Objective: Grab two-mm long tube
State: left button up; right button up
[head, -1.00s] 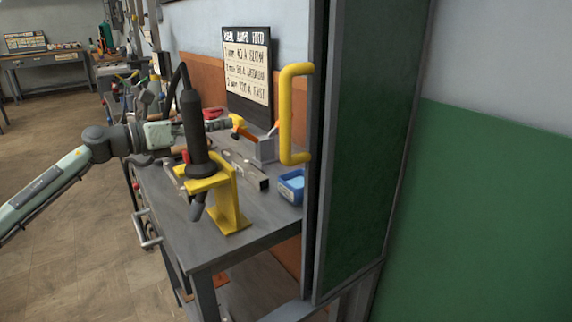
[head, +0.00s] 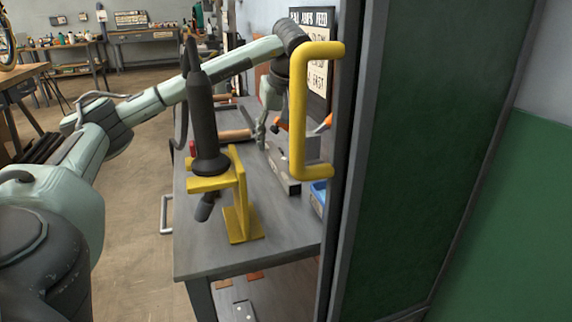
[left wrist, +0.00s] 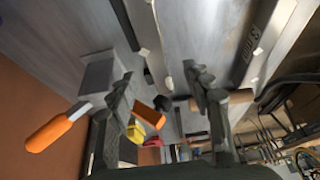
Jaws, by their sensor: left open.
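My left gripper (head: 261,132) reaches down over the grey workbench (head: 225,262) from the left, partly behind a yellow handle. In the left wrist view my left gripper (left wrist: 165,85) has its two fingers spread apart with nothing held between them. A long grey metal tube (head: 284,174) lies on the bench near the gripper. In the left wrist view a long grey piece with dark marking (left wrist: 258,42) lies to the right of the fingers, and a dark bar (left wrist: 122,22) lies to the upper left. I cannot tell which one is the two-mm tube. My right gripper is out of view.
A yellow stand (head: 238,205) holding a black tool (head: 203,120) stands at the bench's front. A dark green cabinet door with a yellow handle (head: 298,115) blocks the right. A grey holder (left wrist: 98,78) and an orange-handled tool (left wrist: 58,132) are close to the left finger.

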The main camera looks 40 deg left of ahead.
aim_at(276, 155)
pick_arm(q)
jog(key=x, duration=0.5)
jog(key=shift+w+d+f, duration=0.1)
jog(key=shift+d+f, duration=0.05)
jog(key=shift+f, duration=0.15)
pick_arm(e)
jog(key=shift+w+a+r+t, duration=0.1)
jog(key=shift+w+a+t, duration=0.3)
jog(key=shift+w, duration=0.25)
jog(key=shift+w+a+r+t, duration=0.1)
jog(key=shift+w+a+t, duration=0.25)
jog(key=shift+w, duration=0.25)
pick_arm(q)
grip_shut()
